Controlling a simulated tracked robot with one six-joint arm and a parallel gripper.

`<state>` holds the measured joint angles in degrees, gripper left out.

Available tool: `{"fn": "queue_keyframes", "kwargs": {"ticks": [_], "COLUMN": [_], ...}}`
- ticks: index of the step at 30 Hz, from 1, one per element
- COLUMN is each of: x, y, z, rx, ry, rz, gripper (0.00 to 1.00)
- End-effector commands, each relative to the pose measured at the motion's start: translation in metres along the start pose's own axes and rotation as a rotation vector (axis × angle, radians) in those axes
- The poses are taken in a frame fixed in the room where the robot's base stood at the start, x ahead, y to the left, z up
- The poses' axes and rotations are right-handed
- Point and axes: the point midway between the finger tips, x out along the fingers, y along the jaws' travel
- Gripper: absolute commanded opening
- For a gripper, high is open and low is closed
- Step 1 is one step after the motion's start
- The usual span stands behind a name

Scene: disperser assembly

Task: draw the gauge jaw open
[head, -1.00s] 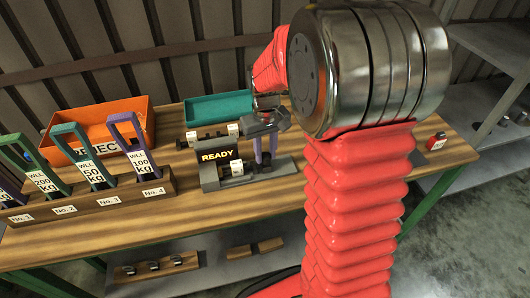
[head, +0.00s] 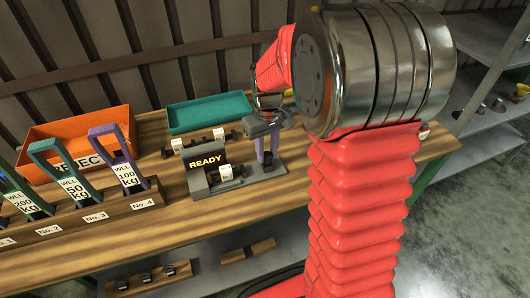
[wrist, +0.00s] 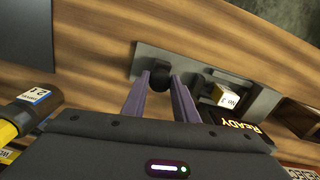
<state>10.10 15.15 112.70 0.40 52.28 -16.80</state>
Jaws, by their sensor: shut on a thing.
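The gauge is a dark grey fixture with a READY sign (head: 206,161) and a flat base (head: 212,187) on the wooden bench. A small white-faced block (head: 226,172) stands by the sign; it also shows in the wrist view (wrist: 228,97). A black knob (wrist: 160,80) sits over the base, apart from that block. My gripper (head: 268,158) points down at the right end of the base, its purple fingers shut on the knob, one on each side. The jaw faces below the fingers are largely hidden.
An orange REJECT bin (head: 45,137) and a teal tray (head: 209,112) stand behind. A rack (head: 75,228) of tagged shackle-like links is at left. A yellow-and-black item (wrist: 30,108) lies near my gripper. A metal shelf (head: 480,125) stands at right.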

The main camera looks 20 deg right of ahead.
Motion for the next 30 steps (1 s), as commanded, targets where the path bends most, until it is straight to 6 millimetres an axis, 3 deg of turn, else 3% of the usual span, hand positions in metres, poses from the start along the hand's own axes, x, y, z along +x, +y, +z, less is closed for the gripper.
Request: {"fn": "queue_keyframes", "kwargs": {"ticks": [1, 2, 9, 20, 30], "x": [-0.001, -0.001, 0.0, -0.005, -0.05], "y": [0.006, 0.006, 0.004, 0.003, 0.002], "z": [0.0, 0.0, 0.0, 0.0, -0.001], "rx": [0.0, 0.0, -0.002, -0.003, -0.004], "ry": [0.001, 0.002, 0.001, 0.001, 0.004], "rz": [0.011, 0.011, 0.009, 0.007, 0.008], "gripper": [0.0, 0.28, 0.45, 0.45, 0.45]}}
